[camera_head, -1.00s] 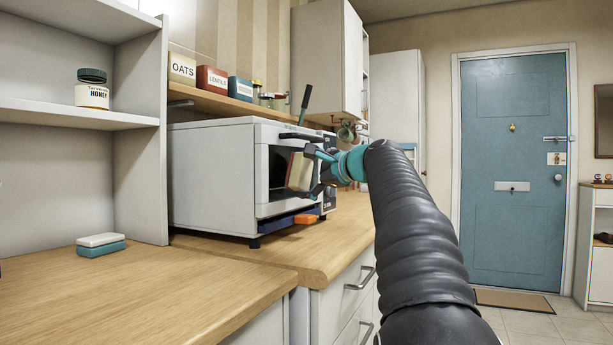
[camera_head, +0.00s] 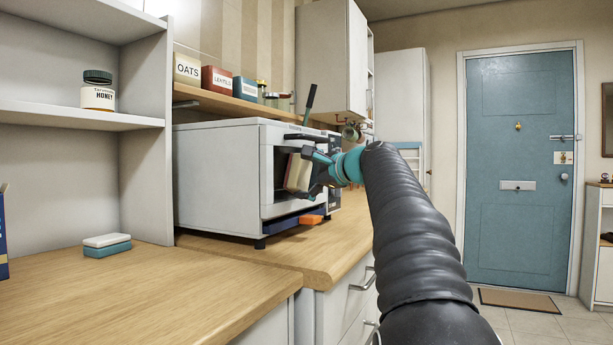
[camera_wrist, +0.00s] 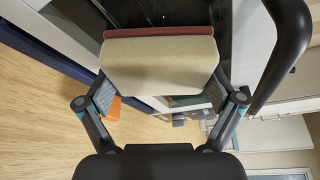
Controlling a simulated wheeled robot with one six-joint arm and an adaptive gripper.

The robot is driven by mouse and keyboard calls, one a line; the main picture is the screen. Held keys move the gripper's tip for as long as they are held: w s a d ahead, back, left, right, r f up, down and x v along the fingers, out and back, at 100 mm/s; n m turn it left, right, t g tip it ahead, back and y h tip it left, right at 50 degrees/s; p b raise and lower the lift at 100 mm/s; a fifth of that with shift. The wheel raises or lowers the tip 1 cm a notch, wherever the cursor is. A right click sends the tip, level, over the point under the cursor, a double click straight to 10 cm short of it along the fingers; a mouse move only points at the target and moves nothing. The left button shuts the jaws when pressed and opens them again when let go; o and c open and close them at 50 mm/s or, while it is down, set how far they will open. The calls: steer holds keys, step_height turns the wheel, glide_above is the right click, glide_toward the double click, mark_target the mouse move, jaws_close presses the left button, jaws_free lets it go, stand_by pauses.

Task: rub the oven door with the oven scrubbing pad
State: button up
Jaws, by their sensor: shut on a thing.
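The pad (camera_head: 297,172) is a cream block with a dark red face. My gripper (camera_head: 313,170) is shut on it and holds it upright in front of the white oven (camera_head: 220,180). In the wrist view, the pad (camera_wrist: 160,65) sits between the two fingers, with its red side towards the oven. The oven door (camera_head: 266,172) has a dark window, partly hidden by the pad and gripper. The pad is at or very close to the door; I cannot tell whether they touch. A dark handle bar (camera_head: 304,136) runs along the door's top.
An orange block (camera_head: 311,219) and a blue strip (camera_head: 282,223) lie low at the oven's front. A white and blue sponge (camera_head: 107,245) rests on the left counter, near a dark blue box (camera_head: 3,235).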

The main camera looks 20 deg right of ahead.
mark_target(314, 175)
steer(key=shift+w+d+r+p, duration=0.15)
steer(key=shift+w+d+p, duration=0.65)
steer(key=shift+d+p, duration=0.3)
steer(key=shift+w+d+p, duration=1.2)
steer(key=shift+w+d, duration=0.2)
steer(key=shift+d, duration=0.3)
steer(key=shift+w+d+p, duration=1.15)
steer(key=shift+w+d, duration=0.2)
steer(key=shift+d, duration=0.3)
steer(key=shift+a, duration=0.1)
steer(key=s+a+b, duration=0.5)
steer(key=a, duration=0.1)
